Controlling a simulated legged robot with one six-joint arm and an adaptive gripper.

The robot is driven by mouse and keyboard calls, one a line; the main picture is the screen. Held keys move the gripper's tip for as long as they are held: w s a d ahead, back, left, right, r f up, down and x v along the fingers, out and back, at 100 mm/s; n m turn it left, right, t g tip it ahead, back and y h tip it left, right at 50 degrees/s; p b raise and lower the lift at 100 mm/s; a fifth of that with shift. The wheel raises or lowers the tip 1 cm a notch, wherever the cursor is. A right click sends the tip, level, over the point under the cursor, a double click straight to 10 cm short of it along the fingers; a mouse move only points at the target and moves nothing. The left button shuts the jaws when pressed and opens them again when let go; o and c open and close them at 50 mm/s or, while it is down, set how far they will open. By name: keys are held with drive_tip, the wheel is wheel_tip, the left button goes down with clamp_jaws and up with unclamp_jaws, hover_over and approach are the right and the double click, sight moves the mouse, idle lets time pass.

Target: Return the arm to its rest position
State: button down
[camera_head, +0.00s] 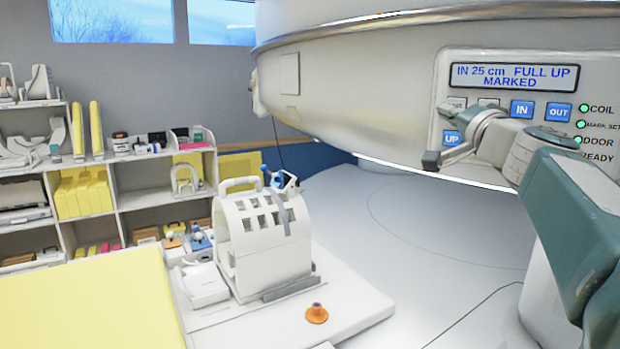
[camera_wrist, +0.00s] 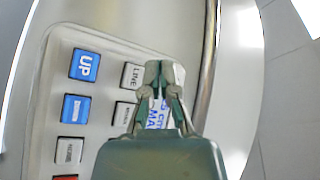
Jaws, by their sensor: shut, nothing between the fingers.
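My gripper (camera_head: 433,160) is shut and empty. In the head view my arm reaches in from the right, and the gripper points left in front of the magnet's control panel (camera_head: 447,122). In the wrist view the closed fingertips (camera_wrist: 165,74) lie over the panel, beside the LINE button (camera_wrist: 133,76) and the blue UP button (camera_wrist: 85,65). I cannot tell whether they touch the panel. The panel display (camera_head: 513,76) reads "IN 25 cm FULL UP MARKED". Green lamps are lit by COIL, MARK SET and DOOR; my arm hides part of the panel.
The white magnet housing (camera_head: 350,95) overhangs the right side. A white slotted coil (camera_head: 262,240) stands on the table's end, with an orange knob-like piece (camera_head: 316,313) beside it. Shelves (camera_head: 130,200) with supplies line the left. Floor (camera_head: 400,220) beneath the magnet is clear.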

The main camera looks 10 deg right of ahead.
drive_tip(key=s+a+f+n+g+y, duration=0.25)
drive_tip(key=s+a+f+g, duration=0.2)
drive_tip(key=a+f, duration=0.5)
drive_tip(key=s+a+f+n+g+y, duration=0.1)
drive_tip(key=s+a+f+n+g, duration=0.3)
drive_tip(key=s+a+f, duration=0.5)
drive_tip(key=s+f+n+g+h, duration=0.2)
drive_tip(key=s+f, duration=0.4)
drive_tip(key=f, duration=0.4)
drive_tip(key=s+d+f+n+g+h, duration=0.1)
drive_tip(key=s+f+n+g+h, duration=0.1)
drive_tip(key=s+f, duration=0.4)
wheel_tip(320, 180, down, 4)
drive_tip(key=shift+d+r+g+h, duration=0.15)
drive_tip(key=shift+d+g+h, duration=0.25)
drive_tip(key=shift+g, duration=0.65)
drive_tip(key=shift+a, duration=0.1)
